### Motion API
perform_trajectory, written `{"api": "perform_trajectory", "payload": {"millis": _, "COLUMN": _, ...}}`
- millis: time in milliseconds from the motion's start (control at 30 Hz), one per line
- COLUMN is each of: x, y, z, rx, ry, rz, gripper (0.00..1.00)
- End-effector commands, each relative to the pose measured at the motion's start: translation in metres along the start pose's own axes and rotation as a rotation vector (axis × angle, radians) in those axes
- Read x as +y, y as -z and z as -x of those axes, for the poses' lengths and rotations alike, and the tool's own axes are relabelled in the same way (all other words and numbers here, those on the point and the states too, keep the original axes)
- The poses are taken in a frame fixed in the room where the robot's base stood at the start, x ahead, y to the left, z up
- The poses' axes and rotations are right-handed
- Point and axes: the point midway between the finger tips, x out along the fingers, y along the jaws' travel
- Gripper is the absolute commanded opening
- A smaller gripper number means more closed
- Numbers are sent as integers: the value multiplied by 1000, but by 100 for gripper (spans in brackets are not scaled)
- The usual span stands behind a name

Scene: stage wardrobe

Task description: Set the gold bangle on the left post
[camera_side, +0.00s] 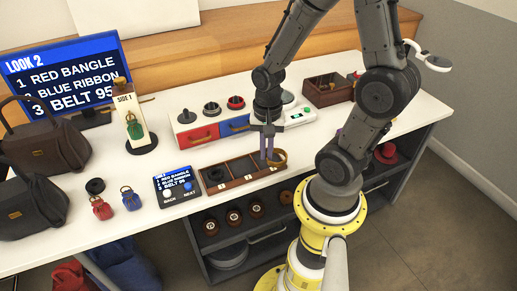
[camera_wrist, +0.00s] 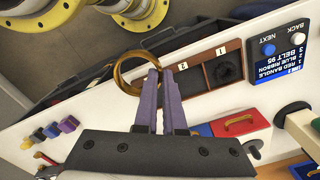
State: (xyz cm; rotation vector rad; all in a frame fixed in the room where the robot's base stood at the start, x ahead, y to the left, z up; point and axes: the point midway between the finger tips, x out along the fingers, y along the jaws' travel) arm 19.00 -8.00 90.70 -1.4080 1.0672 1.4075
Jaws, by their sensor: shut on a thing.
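My gripper (camera_side: 266,148) is shut on the gold bangle (camera_side: 281,158), holding it by one side of its rim above the right end of the wooden tray. In the wrist view the purple fingers (camera_wrist: 157,80) pinch the bangle (camera_wrist: 117,78), and its ring sticks out to the left of them. Three short posts on round bases stand on the drawer unit. The left one (camera_side: 186,117) looks bare, the middle one (camera_side: 211,109) is dark grey, and the right one (camera_side: 236,103) has red around it. The wrist view does not clearly show the posts.
The wooden tray (camera_side: 233,184) has numbered compartments; a dark coil lies in its left one. A small screen (camera_side: 176,186) stands left of it. The drawer unit (camera_side: 198,135) is behind. A sign stand (camera_side: 133,122), bags and small padlock-shaped items occupy the left side.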

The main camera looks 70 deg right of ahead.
Motion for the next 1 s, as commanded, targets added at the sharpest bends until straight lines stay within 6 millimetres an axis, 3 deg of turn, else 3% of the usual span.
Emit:
{"api": "perform_trajectory", "payload": {"millis": 167, "x": 5, "y": -4, "z": 5, "rx": 2, "ry": 2, "rz": 81, "gripper": 0}}
{"api": "perform_trajectory", "payload": {"millis": 367, "x": -30, "y": 23, "z": 31, "rx": 2, "ry": 2, "rz": 216, "gripper": 0}}
{"api": "perform_trajectory", "payload": {"millis": 700, "x": -130, "y": 99, "z": 82, "rx": 1, "ry": 1, "rz": 477, "gripper": 0}}
{"api": "perform_trajectory", "payload": {"millis": 1000, "x": -208, "y": 155, "z": 100, "rx": -1, "ry": -1, "rz": 649, "gripper": 0}}
